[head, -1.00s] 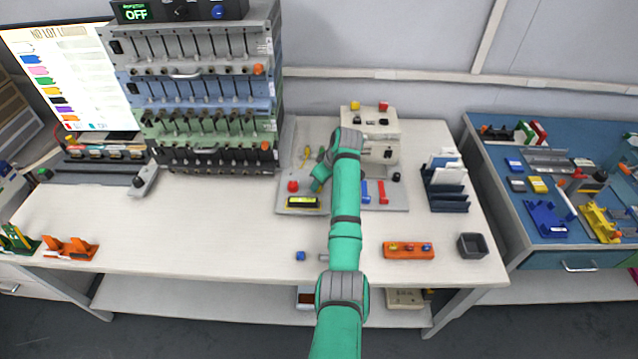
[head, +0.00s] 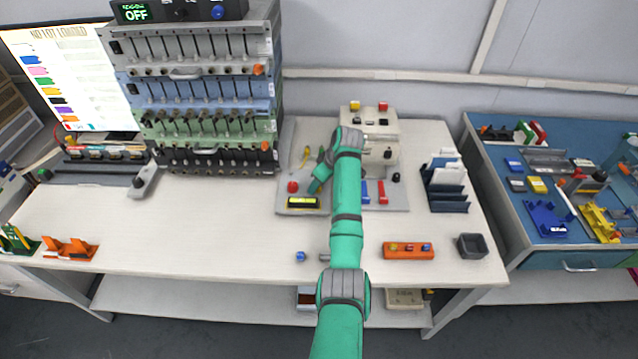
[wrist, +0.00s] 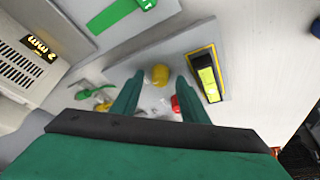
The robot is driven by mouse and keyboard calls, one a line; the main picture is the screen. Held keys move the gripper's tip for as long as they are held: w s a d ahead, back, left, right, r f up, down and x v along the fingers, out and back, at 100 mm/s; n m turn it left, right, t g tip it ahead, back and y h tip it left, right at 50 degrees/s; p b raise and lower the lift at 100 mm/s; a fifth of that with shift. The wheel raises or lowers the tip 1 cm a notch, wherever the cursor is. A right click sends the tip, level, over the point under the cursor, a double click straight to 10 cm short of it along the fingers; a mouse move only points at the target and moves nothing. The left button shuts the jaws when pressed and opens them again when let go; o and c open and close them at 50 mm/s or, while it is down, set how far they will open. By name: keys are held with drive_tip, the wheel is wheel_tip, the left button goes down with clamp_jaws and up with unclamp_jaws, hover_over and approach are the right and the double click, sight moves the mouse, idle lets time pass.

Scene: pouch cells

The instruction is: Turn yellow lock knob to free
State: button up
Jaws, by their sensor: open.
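A round yellow knob (wrist: 160,75) shows in the wrist view, on a light grey plate. My gripper (wrist: 160,88) is open and empty, with one green finger on either side of the knob in the picture. I cannot tell how far the fingertips are from it. In the head view my gripper (head: 316,186) is low over the grey base plate (head: 293,150) of the bench machine, and this knob appears hidden there by my arm. The knob's lock position is not readable.
The display also shows in the head view (head: 303,202). The white machine body (head: 383,150) stands behind my wrist.

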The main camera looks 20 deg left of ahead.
drive_tip(key=shift+r, duration=0.1)
drive_tip(key=v, duration=1)
drive_tip(key=shift+r, duration=0.3)
drive_tip(key=shift+f, duration=0.1)
